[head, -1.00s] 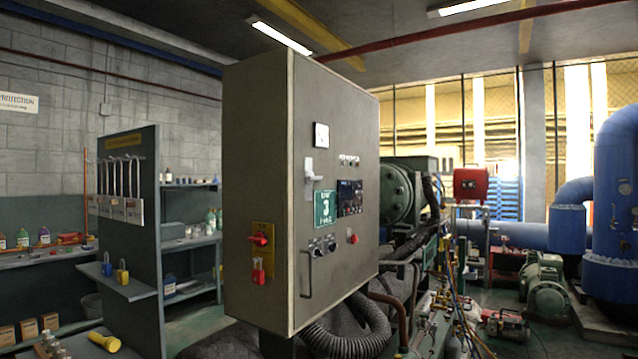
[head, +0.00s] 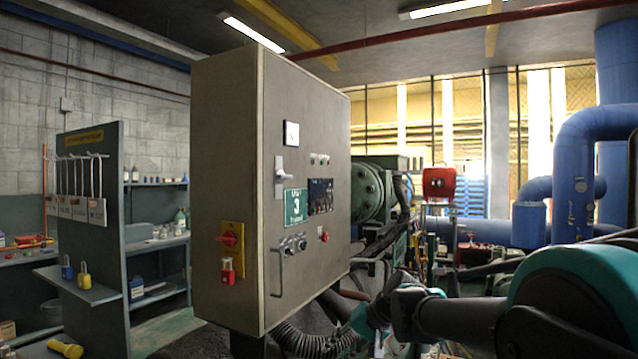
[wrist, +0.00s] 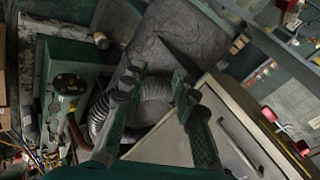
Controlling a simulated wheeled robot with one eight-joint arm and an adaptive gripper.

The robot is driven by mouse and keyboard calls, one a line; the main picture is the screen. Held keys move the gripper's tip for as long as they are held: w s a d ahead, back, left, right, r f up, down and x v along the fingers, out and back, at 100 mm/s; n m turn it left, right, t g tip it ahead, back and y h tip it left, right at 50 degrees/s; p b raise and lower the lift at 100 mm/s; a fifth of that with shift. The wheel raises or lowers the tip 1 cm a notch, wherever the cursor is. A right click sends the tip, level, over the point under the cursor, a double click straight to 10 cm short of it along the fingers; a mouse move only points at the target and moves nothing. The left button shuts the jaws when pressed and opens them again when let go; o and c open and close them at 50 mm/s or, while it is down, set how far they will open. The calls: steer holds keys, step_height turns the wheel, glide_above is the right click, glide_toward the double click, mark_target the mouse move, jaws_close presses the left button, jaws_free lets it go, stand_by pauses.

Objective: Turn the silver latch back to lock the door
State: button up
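The silver latch (head: 280,172) is on the front door of the grey cabinet (head: 222,120), below a small white meter. The door (head: 335,235) looks closed against the cabinet in the head view. My gripper (wrist: 155,90) is open in the wrist view, with nothing between its fingers. The latch is not identifiable in the wrist view. In the head view my arm comes in from the lower right.
The door has a long pull handle (head: 276,272) and a green number 3 sign (head: 296,206). A red switch (head: 229,239) with a red padlock (head: 227,271) is on the cabinet's side. The ribbed hose (wrist: 152,98) and machinery are below. Space in front of the latch looks clear.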

steer(key=w+a+r+m+t+y, duration=0.1)
steer(key=w+r+y, duration=0.15)
steer(key=r, duration=0.45)
steer(key=w+a+r+y, duration=0.15)
steer(key=w+r, duration=0.25)
steer(key=r, duration=0.4)
steer(key=w+a+r+m+t+y, duration=0.1)
steer(key=w+a+r, duration=0.15)
steer(key=r, duration=0.45)
steer(key=m+t+y, duration=0.2)
steer(key=y, duration=0.2)
glide_toward(287, 177)
steer(key=x, duration=0.8)
steer(key=shift+w, duration=0.1)
steer(key=shift+d, duration=0.1)
jaws_close()
steer(key=m, duration=0.4)
steer(key=shift+m, duration=0.3)
